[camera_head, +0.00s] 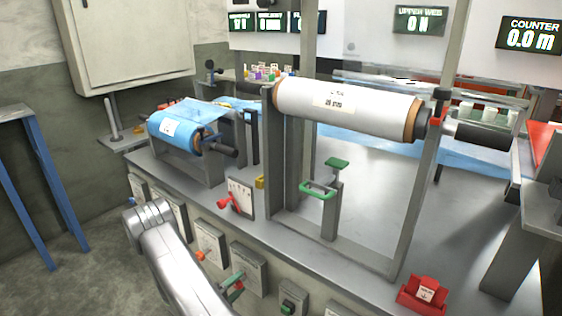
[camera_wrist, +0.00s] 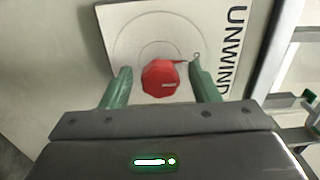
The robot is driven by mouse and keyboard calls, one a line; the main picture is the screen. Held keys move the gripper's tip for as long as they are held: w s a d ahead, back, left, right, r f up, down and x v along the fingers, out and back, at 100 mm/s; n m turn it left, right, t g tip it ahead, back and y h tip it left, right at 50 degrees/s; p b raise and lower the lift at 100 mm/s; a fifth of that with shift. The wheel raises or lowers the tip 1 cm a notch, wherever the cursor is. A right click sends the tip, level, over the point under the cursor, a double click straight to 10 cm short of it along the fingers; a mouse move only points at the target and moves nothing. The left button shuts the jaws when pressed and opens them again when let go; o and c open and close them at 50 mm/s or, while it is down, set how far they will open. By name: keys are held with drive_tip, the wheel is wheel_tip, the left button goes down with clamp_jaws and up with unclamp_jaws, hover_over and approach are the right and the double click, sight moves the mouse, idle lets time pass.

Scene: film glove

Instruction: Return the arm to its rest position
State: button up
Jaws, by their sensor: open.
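My gripper (camera_wrist: 159,82) shows in the wrist view, with its two green fingers apart. A red knob (camera_wrist: 161,78) on a pale panel marked UNWIND (camera_wrist: 124,27) lies between and beyond the fingertips. I cannot tell whether the fingers touch the knob; a gap shows on each side of it. In the head view my silver arm (camera_head: 176,262) reaches up from the bottom, in front of the machine.
A blue film roll (camera_head: 180,131) and a large white roll (camera_head: 345,103) sit above on the bench. A blue-legged table (camera_head: 40,180) stands at the left. Bare floor (camera_head: 85,270) lies left of the arm.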

drive_tip(key=shift+w+d, duration=0.2)
drive_tip(key=shift+w, duration=0.1)
drive_tip(key=m+b, duration=0.1)
drive_tip(key=m, duration=0.5)
drive_tip(key=shift+m, duration=0.3)
drive_tip(key=m, duration=0.6)
drive_tip(key=shift+s+a, duration=0.1)
drive_tip(key=shift+a, duration=0.05)
